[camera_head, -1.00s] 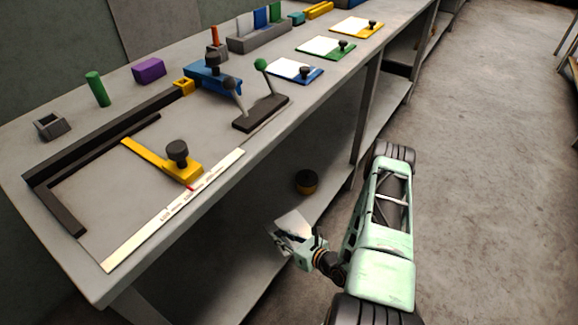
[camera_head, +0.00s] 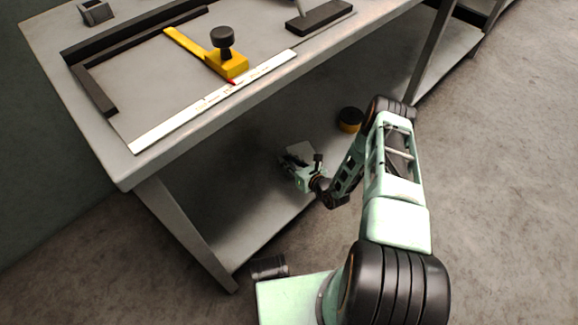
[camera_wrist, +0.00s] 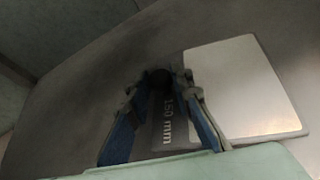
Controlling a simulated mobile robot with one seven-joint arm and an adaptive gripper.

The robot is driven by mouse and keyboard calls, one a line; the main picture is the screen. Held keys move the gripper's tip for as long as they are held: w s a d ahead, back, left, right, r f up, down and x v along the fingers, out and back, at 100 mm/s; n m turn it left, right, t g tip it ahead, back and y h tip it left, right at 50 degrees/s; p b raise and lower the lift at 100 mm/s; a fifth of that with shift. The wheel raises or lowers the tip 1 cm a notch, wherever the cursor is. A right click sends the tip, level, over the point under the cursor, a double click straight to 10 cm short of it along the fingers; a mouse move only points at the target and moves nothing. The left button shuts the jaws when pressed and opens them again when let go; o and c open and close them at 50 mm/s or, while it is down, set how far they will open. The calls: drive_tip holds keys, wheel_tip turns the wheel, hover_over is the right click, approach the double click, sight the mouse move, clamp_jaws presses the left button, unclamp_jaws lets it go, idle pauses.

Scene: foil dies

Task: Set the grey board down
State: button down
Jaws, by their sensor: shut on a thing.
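The grey board (camera_wrist: 172,128) shows in the wrist view, with "150 mm" printed on its grey part, a dark round knob (camera_wrist: 159,76) and a pale plate (camera_wrist: 245,88) at right. My gripper (camera_wrist: 157,84) is shut on the board at its knob, with a blue-padded finger on either side. In the head view the board (camera_head: 301,151) is a small pale patch at my gripper (camera_head: 287,161), over the lower shelf (camera_head: 225,185) under the bench. My gripper hides part of it. I cannot tell whether its underside touches the shelf.
A black and yellow round object (camera_head: 350,120) is on the lower shelf, right of my gripper. The bench top (camera_head: 160,90) overhangs the shelf, with a leg (camera_head: 185,230) at front left. On top are a yellow square-like piece (camera_head: 228,63) and a white ruler (camera_head: 215,98).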

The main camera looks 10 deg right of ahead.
wheel_tip(320, 180, down, 2)
drive_tip(key=shift+s+f, duration=0.1)
drive_tip(key=shift+f, duration=0.05)
drive_tip(key=c, duration=1.7)
unclamp_jaws()
drive_tip(key=shift+d, duration=0.1)
